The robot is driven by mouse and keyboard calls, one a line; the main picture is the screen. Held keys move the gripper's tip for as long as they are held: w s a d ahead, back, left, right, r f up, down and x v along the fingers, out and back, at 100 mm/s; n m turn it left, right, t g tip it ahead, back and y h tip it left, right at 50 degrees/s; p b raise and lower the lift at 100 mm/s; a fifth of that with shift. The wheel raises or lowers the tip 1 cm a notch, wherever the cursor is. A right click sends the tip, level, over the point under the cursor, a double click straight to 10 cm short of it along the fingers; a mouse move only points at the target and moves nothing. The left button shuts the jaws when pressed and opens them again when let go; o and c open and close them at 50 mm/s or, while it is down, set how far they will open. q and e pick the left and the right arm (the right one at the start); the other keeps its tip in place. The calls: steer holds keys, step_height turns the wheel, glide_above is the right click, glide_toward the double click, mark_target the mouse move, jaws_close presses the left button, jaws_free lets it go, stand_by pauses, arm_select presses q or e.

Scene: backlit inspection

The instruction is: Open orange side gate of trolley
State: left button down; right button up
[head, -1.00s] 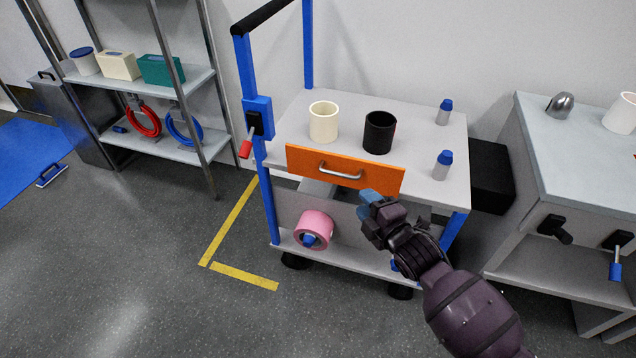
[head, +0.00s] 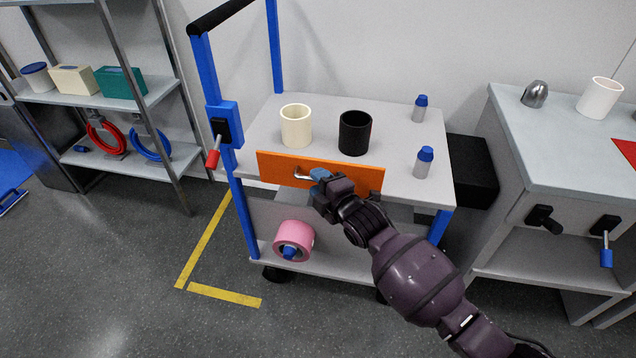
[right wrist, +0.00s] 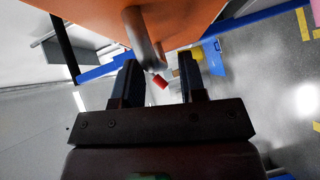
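In the right wrist view the orange panel (right wrist: 205,18) fills the top and the handle (right wrist: 143,38) reaches down between the spread fingers of the right gripper (right wrist: 159,82). The fingers are open, with gaps beside the handle; I see no grip on it. My left gripper is not in view.
A cream mug (head: 296,128), a black mug (head: 354,134) and two blue-capped bottles (head: 423,163) stand on the trolley top. A red-gripped lever (head: 213,155) is on the blue post. A pink roll (head: 292,240) lies below. A grey cabinet (head: 560,140) stands right.

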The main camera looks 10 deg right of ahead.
steer(key=shift+w+a, duration=0.1)
steer(key=shift+w, duration=0.05)
jaws_close()
stand_by(0.4)
steer(key=shift+s+a+f+n+t+y+b, duration=0.2)
steer(key=shift+s+f+n+t+b, duration=0.25)
steer(key=shift+s+f, duration=0.25)
steer(key=shift+s+a+f+n+t+y+b, duration=0.25)
steer(key=shift+s+f+n+t, duration=0.25)
steer(key=shift+f, duration=0.25)
steer(key=shift+s+a+f+n+t+y+b, duration=0.15)
steer(key=shift+s+f+n+t+b, duration=0.35)
steer(key=shift+f, duration=0.25)
steer(key=shift+d, duration=0.1)
